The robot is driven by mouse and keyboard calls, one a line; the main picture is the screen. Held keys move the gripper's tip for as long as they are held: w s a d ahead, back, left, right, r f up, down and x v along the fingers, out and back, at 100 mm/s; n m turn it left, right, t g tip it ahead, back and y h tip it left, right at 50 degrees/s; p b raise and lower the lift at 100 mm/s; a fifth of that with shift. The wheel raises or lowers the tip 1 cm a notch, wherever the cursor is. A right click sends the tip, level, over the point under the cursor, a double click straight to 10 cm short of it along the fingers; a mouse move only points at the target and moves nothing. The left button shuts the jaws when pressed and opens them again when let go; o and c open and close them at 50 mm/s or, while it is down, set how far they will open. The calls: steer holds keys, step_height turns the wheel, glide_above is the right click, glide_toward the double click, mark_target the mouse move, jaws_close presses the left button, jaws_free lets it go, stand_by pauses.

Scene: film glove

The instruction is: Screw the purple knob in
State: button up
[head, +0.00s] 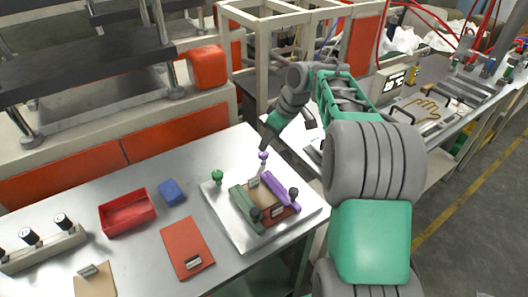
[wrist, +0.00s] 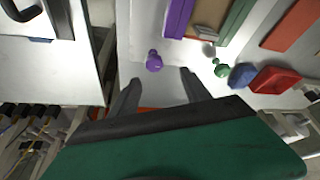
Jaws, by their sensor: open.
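I cannot tell from these frames how deep the knob sits.
A green knob (head: 217,176) and a green bar (head: 245,208) share the plate. A red tray (head: 127,214), a blue block (head: 172,192) and an orange-red board (head: 187,248) lie to the left. Black-topped posts stand at the far left.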

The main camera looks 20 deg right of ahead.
mark_target(264, 153)
steer(key=shift+n, duration=0.3)
steer(key=x, duration=0.8)
steer(key=shift+w+d+p, duration=0.35)
steer(key=shift+w+d, duration=0.05)
steer(key=shift+w, duration=0.05)
steer(key=shift+c, duration=0.4)
jaws_close()
